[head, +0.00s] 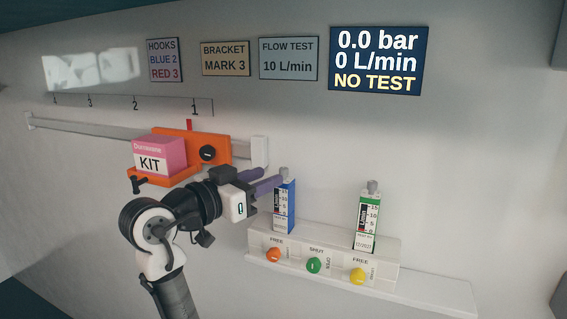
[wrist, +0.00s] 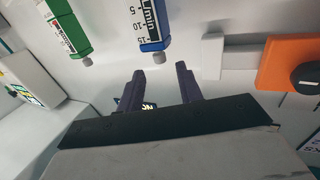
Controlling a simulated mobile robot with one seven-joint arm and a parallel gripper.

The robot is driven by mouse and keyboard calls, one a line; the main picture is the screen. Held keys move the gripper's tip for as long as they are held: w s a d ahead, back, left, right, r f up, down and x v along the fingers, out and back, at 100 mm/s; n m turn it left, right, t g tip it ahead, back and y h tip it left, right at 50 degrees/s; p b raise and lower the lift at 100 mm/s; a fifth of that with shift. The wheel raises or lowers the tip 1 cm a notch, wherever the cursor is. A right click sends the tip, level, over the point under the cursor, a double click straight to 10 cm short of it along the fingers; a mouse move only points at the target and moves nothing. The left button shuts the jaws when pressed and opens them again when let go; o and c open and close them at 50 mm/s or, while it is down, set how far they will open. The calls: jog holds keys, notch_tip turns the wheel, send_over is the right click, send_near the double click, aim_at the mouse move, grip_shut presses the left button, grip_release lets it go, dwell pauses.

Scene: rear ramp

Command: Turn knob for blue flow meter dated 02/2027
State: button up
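The blue flow meter (head: 285,212) stands upright on the white panel, with a grey knob (head: 284,171) on its top. In the wrist view the blue meter (wrist: 151,25) appears upside down, its knob (wrist: 157,59) beyond and roughly between my fingertips. My gripper (head: 273,177) is open and empty, its two purple fingers apart, just left of the blue meter's top. The fingers also show in the wrist view (wrist: 159,70). The date on the blue meter is not readable. The green flow meter (head: 367,220), with its own grey knob, stands to the right.
The white panel (head: 390,252) below carries orange, green and yellow knobs marked FREE, SHUT, FREE. An orange bracket (head: 215,140) with a pink KIT box (head: 160,153) is on the rail at left. The wall display (head: 375,61) reads 0.0 bar, 0 L/min, NO TEST.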

aim_at(281, 171)
jog(key=p+x, duration=0.1)
jog(key=x, duration=0.5)
jog(key=shift+w+d, duration=0.1)
jog(key=shift+c, duration=0.2)
grip_shut()
